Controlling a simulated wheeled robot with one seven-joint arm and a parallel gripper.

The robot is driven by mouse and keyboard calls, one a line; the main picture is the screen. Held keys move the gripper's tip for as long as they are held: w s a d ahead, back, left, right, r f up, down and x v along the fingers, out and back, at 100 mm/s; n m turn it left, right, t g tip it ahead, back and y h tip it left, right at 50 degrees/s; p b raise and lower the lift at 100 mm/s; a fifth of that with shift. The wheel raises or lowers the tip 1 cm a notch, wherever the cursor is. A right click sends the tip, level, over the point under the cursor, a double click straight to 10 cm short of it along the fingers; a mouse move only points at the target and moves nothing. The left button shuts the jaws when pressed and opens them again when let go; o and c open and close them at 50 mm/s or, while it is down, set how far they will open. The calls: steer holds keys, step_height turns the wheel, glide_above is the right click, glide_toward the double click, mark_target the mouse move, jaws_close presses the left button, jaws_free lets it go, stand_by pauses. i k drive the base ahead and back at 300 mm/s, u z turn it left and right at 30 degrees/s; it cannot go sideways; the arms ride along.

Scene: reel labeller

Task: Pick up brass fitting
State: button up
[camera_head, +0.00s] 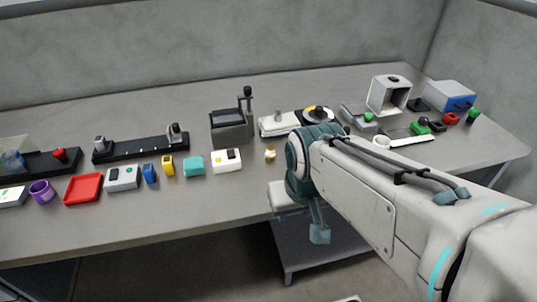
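A small brass-coloured fitting (270,154) stands on the grey table, just right of a white box with a dark and a yellow button. It is small in the picture, so its detail is unclear. My arm reaches in from the lower right, with a teal joint to the right of the fitting. Below that joint, a white link and a teal end part hang in front of the table's front edge. The arm's end is partly hidden, and I cannot make out fingertips. Nothing of mine visibly touches the fitting.
The white button box (227,161) and a teal block (194,166) stand left of the fitting. A dark grey lever device (231,127) and a white device (278,124) stand behind it. The table front (225,200) is clear. A lower grey surface (325,256) lies below.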

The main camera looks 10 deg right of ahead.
mark_target(270, 153)
steer(key=u, duration=0.15)
steer(key=k, duration=0.15)
steer(key=z, duration=0.4)
steer(key=i, duration=1)
steer(key=u, duration=0.25)
steer(key=k, duration=1)
steer(key=u, duration=1.15)
steer(key=i, duration=0.9)
steer(key=z, duration=1.2)
